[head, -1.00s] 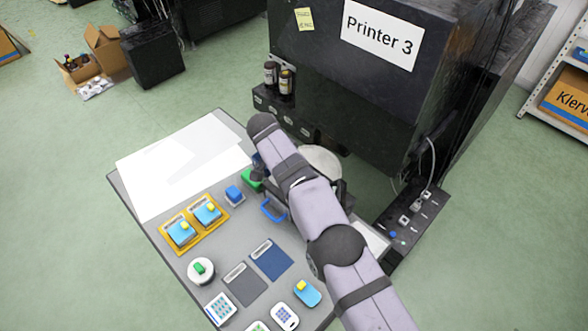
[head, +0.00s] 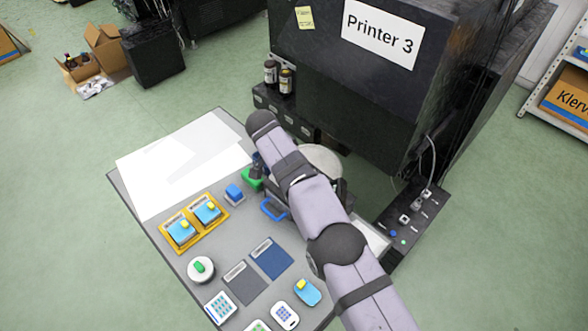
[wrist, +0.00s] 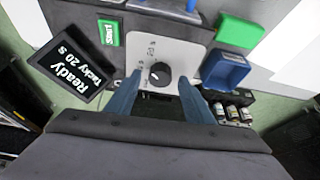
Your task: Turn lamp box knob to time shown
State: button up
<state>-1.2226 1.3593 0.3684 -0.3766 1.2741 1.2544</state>
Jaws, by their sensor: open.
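The lamp box has a pale grey face plate (wrist: 180,48) with a round black knob (wrist: 160,74) on it. A small white mark shows on the knob. Small time labels are printed around it; one seems to read 20 s, and the rest are too small to read. A dark display (wrist: 70,66) beside the plate reads "Ready Tacky 20 s". My gripper (wrist: 160,80) is open, with one blue finger on each side of the knob. I cannot tell whether the fingers touch it. In the head view my arm hides the knob and fingers.
A green Start button (wrist: 109,32), a blue open box (wrist: 225,70) and a green block (wrist: 239,31) lie close around the plate. Bottles (head: 286,80) stand by the black printer (head: 350,80). Yellow trays (head: 194,223) and pads sit on the grey table.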

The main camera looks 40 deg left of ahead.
jog(key=b+v, duration=0.1)
jog(key=v, duration=0.6)
jog(key=shift+b, duration=0.3)
jog(key=shift+f, duration=0.1)
